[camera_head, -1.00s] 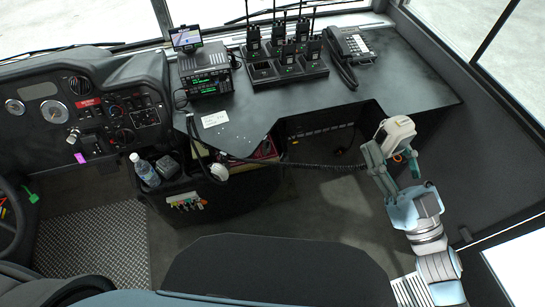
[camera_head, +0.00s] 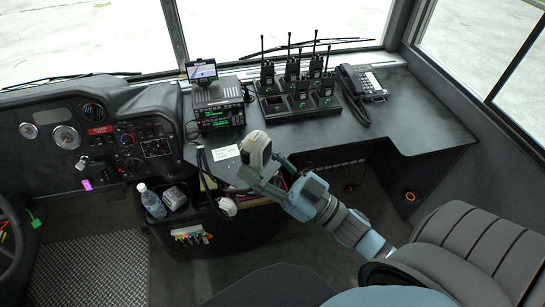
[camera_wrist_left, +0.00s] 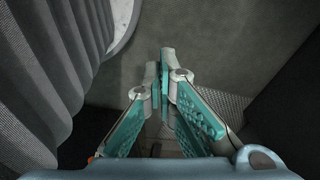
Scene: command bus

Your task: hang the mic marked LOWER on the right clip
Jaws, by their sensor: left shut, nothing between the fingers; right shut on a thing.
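My right gripper (camera_head: 262,168) is shut on a white hand mic (camera_head: 257,147) and holds it up at the desk's front edge. The mic's marking cannot be read. A second pale mic (camera_head: 227,206) sits lower, just left of my right gripper, at the front of the console. The clips cannot be made out in these views. My left gripper (camera_wrist_left: 164,75) shows in the left wrist view, shut and empty, above a dark floor. It is not in the head view.
Two stacked radios (camera_head: 218,107), a charger with several walkie-talkies (camera_head: 298,100) and a desk phone (camera_head: 362,83) stand on the black desk (camera_head: 400,125). A grey seat (camera_head: 475,250) is at lower right.

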